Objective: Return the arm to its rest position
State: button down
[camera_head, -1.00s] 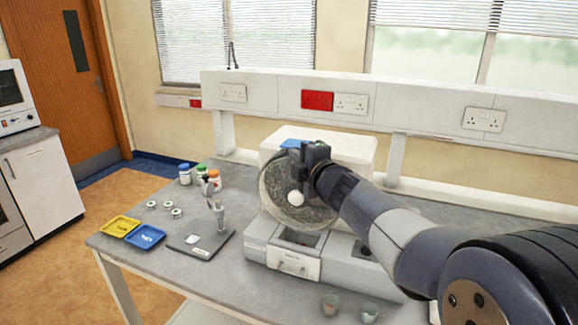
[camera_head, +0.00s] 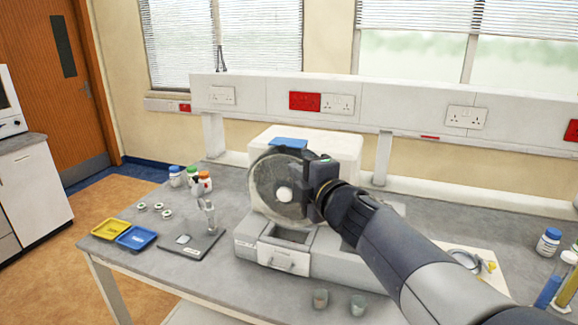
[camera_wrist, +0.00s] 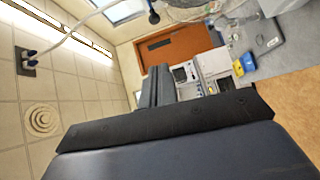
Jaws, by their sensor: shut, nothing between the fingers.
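My arm reaches in from the lower right in the head view. My gripper (camera_head: 318,178) is at its end, dark and small, in front of the right side of the tablet machine's round clear drum (camera_head: 272,185). It is shut and empty. Its fingertips are hard to make out against the drum, and I cannot tell the gap to it. In the wrist view a dark bar and a blue-grey surface of my own arm fill the lower part. The tilted room shows beyond, with the ceiling (camera_wrist: 40,85) at left and the door (camera_wrist: 172,48) at top.
The machine's grey base (camera_head: 335,262) stands mid-bench. Left of it are a scale (camera_head: 193,245), a blue tray (camera_head: 136,238), a yellow tray (camera_head: 110,229) and several bottles. Two small cups (camera_head: 320,299) stand at the front edge. A white bottle (camera_head: 548,242) and cylinders stand at right.

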jog(key=shift+s+d, duration=0.25)
jog(key=shift+s, duration=0.35)
